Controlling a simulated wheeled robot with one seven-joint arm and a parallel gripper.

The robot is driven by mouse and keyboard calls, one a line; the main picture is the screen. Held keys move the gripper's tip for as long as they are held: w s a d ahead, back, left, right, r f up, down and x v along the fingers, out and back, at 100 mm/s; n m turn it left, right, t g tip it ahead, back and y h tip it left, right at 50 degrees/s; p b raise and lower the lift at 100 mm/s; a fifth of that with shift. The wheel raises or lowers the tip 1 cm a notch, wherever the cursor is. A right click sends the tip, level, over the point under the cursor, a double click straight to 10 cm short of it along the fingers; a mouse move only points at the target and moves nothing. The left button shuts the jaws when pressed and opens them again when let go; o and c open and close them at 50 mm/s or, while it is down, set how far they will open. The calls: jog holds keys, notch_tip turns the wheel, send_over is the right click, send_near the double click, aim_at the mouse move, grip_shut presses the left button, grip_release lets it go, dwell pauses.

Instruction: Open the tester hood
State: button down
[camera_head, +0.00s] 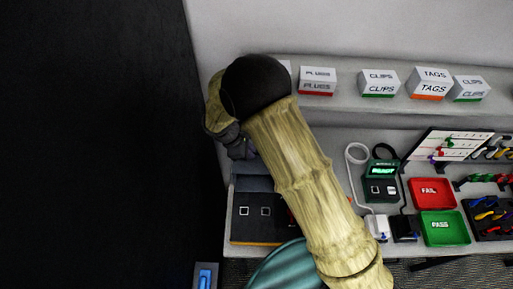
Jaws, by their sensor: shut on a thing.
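A dark box with two small white-edged squares on its face (243,222) stands at the left end of the bench and looks like the tester. A grey-blue panel at its back (258,184) looks like its hood; how far it is raised is hard to tell. My gripper (238,151) is above the back left of this box, by the panel's upper edge. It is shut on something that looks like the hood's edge. The fingertips are small and dark, so the contact is not clear. My arm hides the right side of the box.
A small device with a green lit screen (382,171) stands right of my arm, with cables beside it. A red FAIL tray (450,205) and a green PASS tray (461,240) lie further right. Labelled boxes (317,82) stand on the back shelf. A dark area fills the left.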

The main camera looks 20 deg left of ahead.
aim_at(249, 173)
jog(key=shift+s+d+t+b, duration=0.15)
jog(key=shift+s+t+b, duration=0.15)
jog(key=shift+s+b, duration=0.5)
jog(key=shift+s+d+t+b, duration=0.15)
jog(key=shift+s+t+b, duration=0.25)
jog(key=shift+b, duration=0.7)
jog(key=shift+s+d+r+y+b, duration=0.15)
jog(key=shift+s+b, duration=0.1)
jog(key=shift+s, duration=0.2)
jog(key=shift+s+d+r+y+b, duration=0.1)
jog(key=shift+s+d+b, duration=0.15)
jog(key=shift+s, duration=0.2)
jog(key=shift+s+d+r+y+b, duration=0.1)
jog(key=shift+s+b, duration=0.15)
jog(key=shift+s, duration=0.2)
jog(key=c, duration=1.5)
grip_release()
jog(key=b+v, duration=0.1)
jog(key=v, duration=0.4)
jog(key=b+v, duration=0.1)
jog(key=v, duration=0.5)
jog(key=b+v, duration=0.2)
jog(key=v, duration=0.4)
jog(key=shift+a+r, duration=0.1)
jog(key=shift+a, duration=0.2)
